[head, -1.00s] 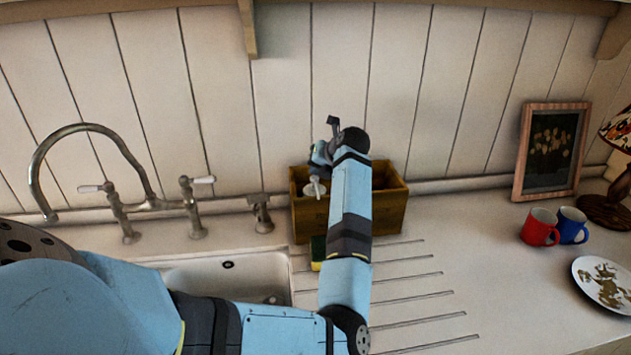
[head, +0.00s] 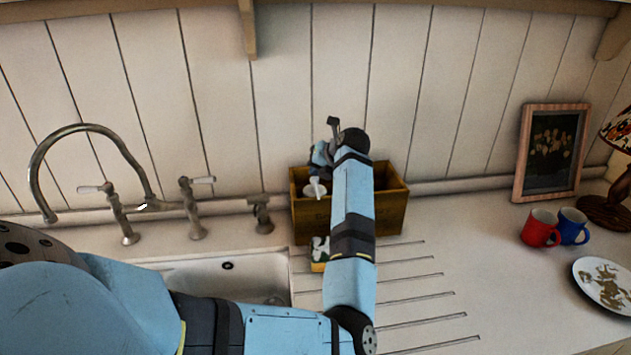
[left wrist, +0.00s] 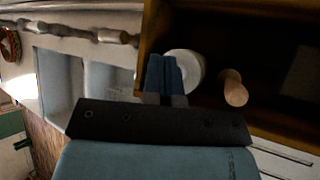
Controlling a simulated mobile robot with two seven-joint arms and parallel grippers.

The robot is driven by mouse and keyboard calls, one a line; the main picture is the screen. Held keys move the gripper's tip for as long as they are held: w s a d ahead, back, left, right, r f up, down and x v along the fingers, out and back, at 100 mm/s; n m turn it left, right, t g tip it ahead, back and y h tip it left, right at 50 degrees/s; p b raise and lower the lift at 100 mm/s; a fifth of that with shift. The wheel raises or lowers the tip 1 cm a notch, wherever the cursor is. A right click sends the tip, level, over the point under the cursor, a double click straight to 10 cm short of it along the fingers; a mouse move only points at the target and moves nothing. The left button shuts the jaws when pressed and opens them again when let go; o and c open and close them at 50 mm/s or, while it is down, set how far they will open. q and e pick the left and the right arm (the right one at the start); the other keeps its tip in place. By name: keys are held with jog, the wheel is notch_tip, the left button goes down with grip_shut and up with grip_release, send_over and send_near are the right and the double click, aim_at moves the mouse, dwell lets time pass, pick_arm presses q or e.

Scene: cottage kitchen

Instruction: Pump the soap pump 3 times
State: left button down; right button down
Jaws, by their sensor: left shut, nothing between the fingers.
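The soap pump (head: 316,188) shows its white top at the left front of a wooden box; the rest of it is hidden. In the left wrist view a round white part (left wrist: 189,67), likely its top, lies right beside my fingers. My left gripper (head: 319,158) is over the box's left end, shut and empty, its tips close to the pump top. In the left wrist view the gripper (left wrist: 164,72) points at the box and partly overlaps the white part. I cannot tell if they touch. My right gripper is not in view.
The wooden box (head: 390,212) stands against the wall. A wooden handle (left wrist: 235,88) stands inside the box. The sink (head: 225,273) and tap (head: 90,130) are left; red (head: 538,228) and blue (head: 573,226) mugs right.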

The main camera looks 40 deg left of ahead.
aim_at(317, 178)
pick_arm(q)
jog(key=shift+r+p, duration=1.55)
jog(key=shift+r, duration=1.45)
dwell(0.4)
